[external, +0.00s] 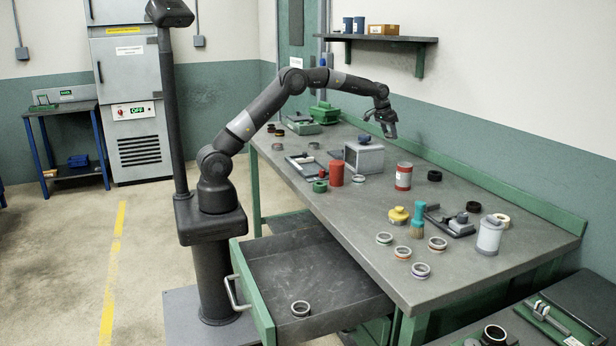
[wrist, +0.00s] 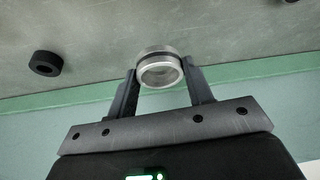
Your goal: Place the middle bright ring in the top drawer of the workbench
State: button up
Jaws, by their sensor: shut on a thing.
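My gripper (external: 389,131) is over the far side of the workbench (external: 330,205), raised above its top. In the wrist view my gripper (wrist: 161,76) is shut on a bright metal ring (wrist: 159,55), held between the two fingertips. The ring is too small to make out in the external view. The top drawer (external: 255,290) is pulled out at the front of the bench. Another bright ring (external: 300,308) lies flat on its floor, near the front. Several banded bright rings, one of them here (external: 403,252), lie on the bench's near right part.
A grey box (external: 364,157), a red cylinder (external: 336,173), a red-and-white can (external: 403,177) and a brush (external: 417,222) stand on the bench. A black ring (external: 434,175) lies near the wall; a dark ring (wrist: 45,63) shows in the wrist view. Most of the drawer floor is clear.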

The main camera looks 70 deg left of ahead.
notch_tip(320, 180, up, 4)
jog(key=r, duration=0.1)
jog(key=s+d+f+m+h, duration=0.15)
jog(key=s+d+m, duration=0.25)
jog(key=d, duration=0.6)
jog(key=s+d+f+m+h, duration=0.15)
jog(key=s+d+m, duration=0.25)
jog(key=d, duration=0.6)
jog(key=s+d+r+m+g+h, duration=0.2)
jog(key=s+d+m+g, duration=0.2)
jog(key=s+d+m, duration=1.1)
jog(key=m+g+y, duration=0.4)
jog(key=m+g, duration=0.1)
jog(key=m, duration=0.8)
send_over(283, 288)
jog(key=w, duration=0.1)
jog(key=f, duration=2.9)
jog(key=shift+w, duration=0.25)
jog(key=shift+f, duration=0.15)
